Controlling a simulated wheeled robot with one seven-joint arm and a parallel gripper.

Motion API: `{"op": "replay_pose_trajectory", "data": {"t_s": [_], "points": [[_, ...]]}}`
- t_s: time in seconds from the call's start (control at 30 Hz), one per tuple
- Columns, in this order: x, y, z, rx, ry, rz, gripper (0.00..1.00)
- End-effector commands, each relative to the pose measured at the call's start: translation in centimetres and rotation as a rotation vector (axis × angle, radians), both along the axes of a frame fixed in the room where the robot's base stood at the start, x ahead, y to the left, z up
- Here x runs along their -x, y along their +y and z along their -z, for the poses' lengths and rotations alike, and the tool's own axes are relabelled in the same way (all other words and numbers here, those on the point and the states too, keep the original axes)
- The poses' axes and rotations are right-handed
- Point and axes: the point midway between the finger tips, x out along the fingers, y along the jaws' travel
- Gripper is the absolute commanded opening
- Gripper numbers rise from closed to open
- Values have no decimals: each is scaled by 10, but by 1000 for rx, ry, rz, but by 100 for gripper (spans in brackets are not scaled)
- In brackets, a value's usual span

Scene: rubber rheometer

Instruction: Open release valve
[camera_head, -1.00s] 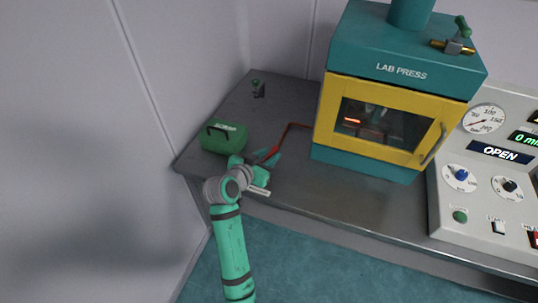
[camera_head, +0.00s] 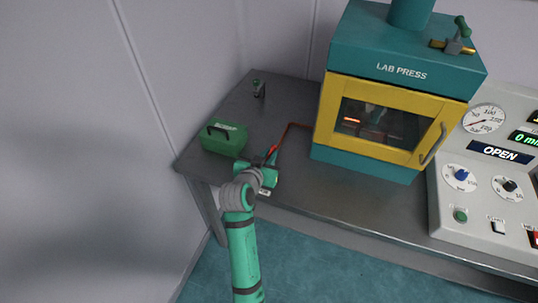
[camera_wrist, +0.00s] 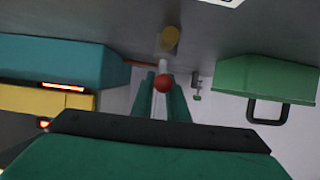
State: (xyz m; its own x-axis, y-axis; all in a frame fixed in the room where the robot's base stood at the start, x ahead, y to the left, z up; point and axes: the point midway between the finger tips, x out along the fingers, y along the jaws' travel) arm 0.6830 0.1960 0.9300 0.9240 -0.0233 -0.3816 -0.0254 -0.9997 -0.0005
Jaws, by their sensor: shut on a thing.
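A lever with a red ball knob (camera_wrist: 162,83) and a pale rod shows in the wrist view, between my two fingers. A yellow-brown round part (camera_wrist: 170,38) lies beyond it. My gripper (camera_wrist: 163,92) is shut on the lever near the knob. In the head view, my gripper (camera_head: 265,168) is low at the table's front left, with a bit of red (camera_head: 272,152) showing beside it. The gripper hides most of what it holds there. A thin reddish pipe (camera_head: 289,130) runs from this spot to the lab press (camera_head: 400,55). I cannot tell whether the valve is open.
A green case (camera_head: 224,138) with a dark handle stands just left of my gripper. A small fitting (camera_head: 258,88) stands at the back left. The press has a yellow door (camera_head: 376,140). A control panel (camera_head: 500,185) is at the right. The front table strip (camera_head: 350,200) is clear.

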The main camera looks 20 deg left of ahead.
Motion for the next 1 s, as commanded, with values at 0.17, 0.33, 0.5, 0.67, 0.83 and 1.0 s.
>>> {"op": "replay_pose_trajectory", "data": {"t_s": [0.17, 0.33, 0.5, 0.67, 0.83, 1.0], "points": [[-1, -1, 2, 1, 2, -7, 0], [0, -1, 2, 2, 3, -7, 16], [0, -1, 1, 1, 2, -7, 28], [0, 0, 1, 1, 1, -8, 28], [10, 0, -4, 1, 0, -9, 28], [37, 0, -15, 0, 0, -9, 28]]}}
